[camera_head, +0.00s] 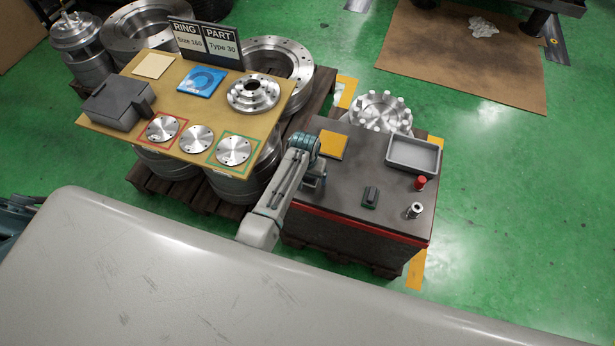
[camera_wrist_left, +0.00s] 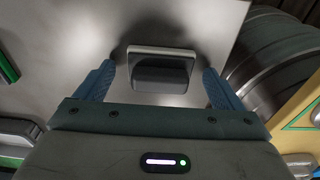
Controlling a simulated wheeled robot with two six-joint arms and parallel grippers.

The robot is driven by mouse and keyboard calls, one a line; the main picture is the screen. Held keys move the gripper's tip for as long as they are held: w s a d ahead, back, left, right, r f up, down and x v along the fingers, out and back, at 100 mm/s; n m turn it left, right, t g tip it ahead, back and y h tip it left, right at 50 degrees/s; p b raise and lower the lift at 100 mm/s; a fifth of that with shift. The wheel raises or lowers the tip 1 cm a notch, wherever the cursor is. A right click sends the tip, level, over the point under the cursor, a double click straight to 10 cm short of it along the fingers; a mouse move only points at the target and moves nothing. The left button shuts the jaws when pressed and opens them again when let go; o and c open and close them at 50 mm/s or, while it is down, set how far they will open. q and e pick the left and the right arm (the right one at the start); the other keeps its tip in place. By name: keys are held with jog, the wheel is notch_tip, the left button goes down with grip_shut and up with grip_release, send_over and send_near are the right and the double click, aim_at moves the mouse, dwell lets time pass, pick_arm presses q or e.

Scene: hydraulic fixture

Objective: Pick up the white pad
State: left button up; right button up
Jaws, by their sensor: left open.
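The white pad (camera_wrist_left: 161,50) is a small rectangular plate with a pale edge and a dark grey raised grip, lying on the dark tabletop in the left wrist view. My left gripper (camera_wrist_left: 159,70) is open, its two blue fingers on either side of the pad with gaps visible. In the head view my left gripper (camera_head: 313,178) is low over the left part of the dark table (camera_head: 345,195), and the arm and gripper hide the pad there. My right gripper is not in view.
On the dark table are an orange-yellow square (camera_head: 332,146), a dark green-based block (camera_head: 370,196), a red-topped cylinder (camera_head: 420,183), a metal fitting (camera_head: 415,211) and a grey tray (camera_head: 414,155). A yellow board (camera_head: 190,106) with discs and a grey case (camera_head: 117,102) stands left.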

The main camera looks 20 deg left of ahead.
pick_arm(q)
jog(key=c, duration=1.1)
jog(key=shift+r, duration=0.5)
notch_tip(320, 180, up, 2)
jog(key=shift+w+r, duration=0.1)
jog(key=s+a, duration=0.1)
jog(key=s, duration=0.4)
jog(key=s+a+r, duration=0.1)
jog(key=s+a, duration=0.1)
jog(key=s, duration=0.3)
jog(key=s+a, duration=0.1)
jog(key=s, duration=0.4)
jog(key=shift+s+a+r+b, duration=0.25)
jog(key=shift+a+r+b, duration=0.05)
jog(key=shift+r+b, duration=0.1)
jog(key=o, duration=0.3)
jog(key=c, duration=0.3)
